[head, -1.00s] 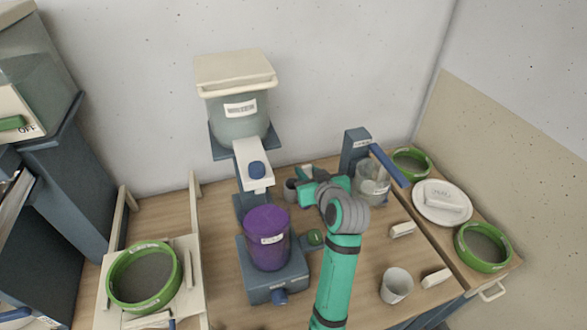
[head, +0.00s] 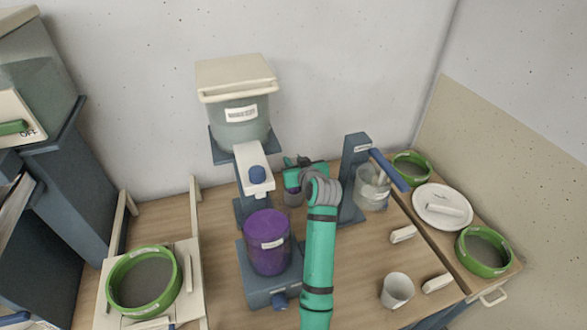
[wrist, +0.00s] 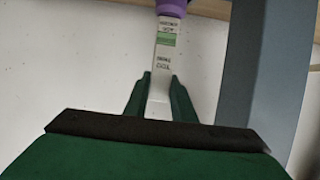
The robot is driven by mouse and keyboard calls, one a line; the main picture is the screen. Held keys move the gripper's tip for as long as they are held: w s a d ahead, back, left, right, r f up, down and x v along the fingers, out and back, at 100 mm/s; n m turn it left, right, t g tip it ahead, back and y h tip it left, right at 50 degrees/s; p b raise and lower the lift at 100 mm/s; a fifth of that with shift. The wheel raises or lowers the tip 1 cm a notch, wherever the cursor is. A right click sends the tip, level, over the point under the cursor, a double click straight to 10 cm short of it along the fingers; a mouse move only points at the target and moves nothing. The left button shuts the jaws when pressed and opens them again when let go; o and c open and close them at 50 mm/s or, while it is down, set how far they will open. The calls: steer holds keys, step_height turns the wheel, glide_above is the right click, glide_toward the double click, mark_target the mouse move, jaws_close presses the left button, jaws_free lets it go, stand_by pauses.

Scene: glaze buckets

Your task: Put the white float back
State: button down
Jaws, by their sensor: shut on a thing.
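My gripper (wrist: 158,80) is shut on a pale labelled stem (wrist: 166,48), which I take to be the white float. The stem has a green band and small print, and its far end is purple. In the head view my gripper (head: 300,168) is above the back of the bench, between the bucket stand and the blue-grey post; my arm partly hides the area. The float is too small to make out there.
A purple bucket (head: 267,243) sits on a blue base at front centre. The post (head: 352,178) carries a blue lever (head: 389,169). Right are a white plate (head: 425,217), green-rimmed sieves (head: 483,253), a white cup (head: 397,291) and pale blocks (head: 403,234).

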steer(key=shift+f, duration=1.65)
steer(key=c, duration=1.5)
jaws_free()
steer(key=v, duration=1.2)
